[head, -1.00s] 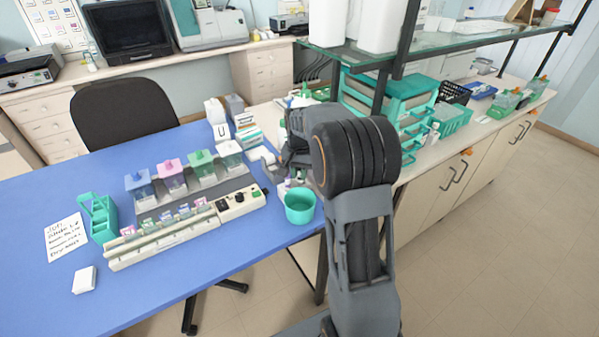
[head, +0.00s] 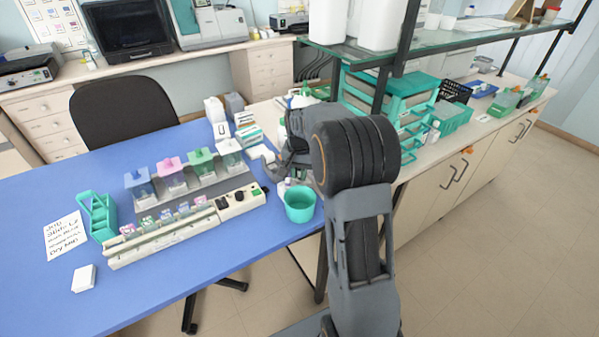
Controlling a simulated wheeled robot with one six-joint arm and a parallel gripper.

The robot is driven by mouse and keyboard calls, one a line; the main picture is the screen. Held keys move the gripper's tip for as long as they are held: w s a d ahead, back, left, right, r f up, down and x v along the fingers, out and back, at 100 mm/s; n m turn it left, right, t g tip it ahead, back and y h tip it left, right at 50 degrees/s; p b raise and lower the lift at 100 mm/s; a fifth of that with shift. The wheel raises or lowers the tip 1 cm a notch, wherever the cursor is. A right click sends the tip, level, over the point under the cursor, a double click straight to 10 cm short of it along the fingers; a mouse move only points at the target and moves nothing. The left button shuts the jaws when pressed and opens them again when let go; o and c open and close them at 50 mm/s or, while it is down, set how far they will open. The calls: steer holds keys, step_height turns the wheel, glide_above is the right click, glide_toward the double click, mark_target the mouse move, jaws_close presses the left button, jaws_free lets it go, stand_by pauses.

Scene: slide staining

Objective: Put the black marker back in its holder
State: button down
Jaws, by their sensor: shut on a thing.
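My gripper (head: 276,168) is at the back right of the blue table, behind the teal cup and mostly hidden by my own arm. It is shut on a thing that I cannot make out. I cannot pick out the black marker anywhere in the head view. A teal open-topped cup (head: 300,206) stands on the table's right edge, just in front of my gripper. A teal rack with compartments (head: 97,216) stands at the left. I cannot tell which of these, if either, is the marker's holder.
A staining station with several lidded jars and a slide rail (head: 165,245) fills the table's middle. A handwritten note (head: 64,236) and a white block (head: 84,278) lie at left. Boxes (head: 222,128) stand behind. A glass shelf (head: 440,44) overhangs the right bench. The table's front left is clear.

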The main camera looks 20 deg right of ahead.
steer(key=c, duration=1)
jaws_free()
step_height(320, 180, up, 14)
steer(key=shift+f, duration=0.1)
steer(key=s+a+f+n+t, duration=0.1)
steer(key=s+a+f+n, duration=0.1)
steer(key=s, duration=0.5)
steer(key=s+a+f+n+t, duration=0.1)
steer(key=s+a+f+n, duration=0.1)
steer(key=s, duration=0.5)
steer(key=s+a+f+n+t, duration=0.1)
steer(key=s+a+f+n, duration=0.2)
steer(key=s+a, duration=0.3)
steer(key=shift+s+a+n+t, duration=0.1)
steer(key=shift+s+n+t, duration=0.2)
steer(key=shift+s, duration=0.45)
